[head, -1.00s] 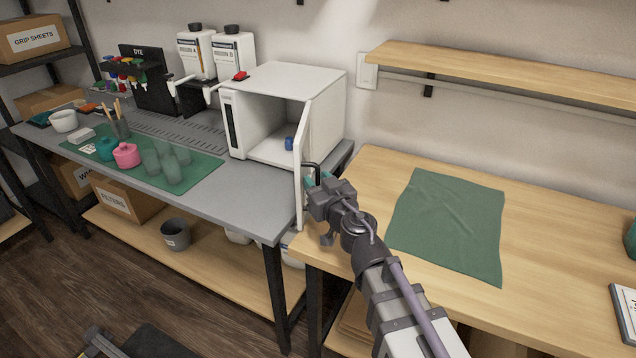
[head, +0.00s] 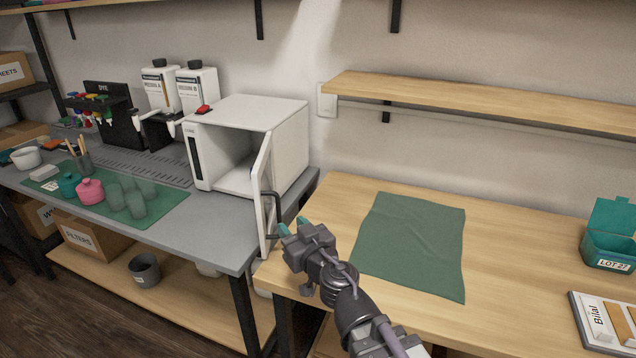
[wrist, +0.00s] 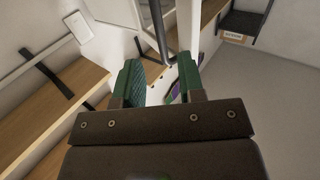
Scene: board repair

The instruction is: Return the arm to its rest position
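My gripper (head: 294,226) is in the head view beside the open door (head: 262,195) of the white oven-like box (head: 255,125). Its green fingers stand apart with a gap between them in the wrist view (wrist: 160,78), and nothing is held. The door's dark handle (head: 277,196) is just left of the fingertips in the head view. In the wrist view a dark bar, likely this handle (wrist: 158,30), shows beyond the fingers. The arm reaches in from the bottom of the head view, over the front left of the wooden bench (head: 320,225).
A green cloth (head: 412,245) lies on the bench right of my arm. A teal bin (head: 610,250) and a framed tray (head: 600,320) are at the right. A wall shelf (head: 480,100) overhangs the bench. Cups and jars (head: 90,191) stand on the grey table left.

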